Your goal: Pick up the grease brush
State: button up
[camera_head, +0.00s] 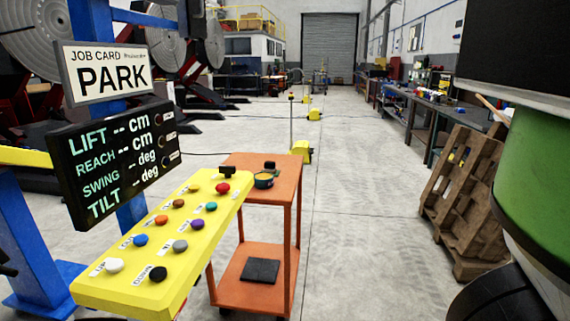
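I cannot make out a grease brush for certain. On the top of the orange cart (285,190) stands a small dark tin (263,180) with a yellowish top. A small black object (270,166) sits just behind it; it is too small to identify. A thin tan stick (492,110) shows at the upper right, above the wooden pallets, partly cut off by a large green and black shape close to the camera. My gripper is not in view.
A yellow control panel (180,278) with several coloured buttons stands at the near left, partly in front of the cart. A job card reading PARK (112,76) and a black display (118,160) hang above it. Wooden pallets (455,190) lean at right. The middle floor (350,240) is clear.

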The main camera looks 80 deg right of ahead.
aim_at(270, 166)
jog(key=z, duration=1.7)
jog(key=i+l+u, duration=0.1)
jog(key=i+l, duration=0.85)
jog(key=l, duration=0.2)
jog(key=j+u, duration=0.05)
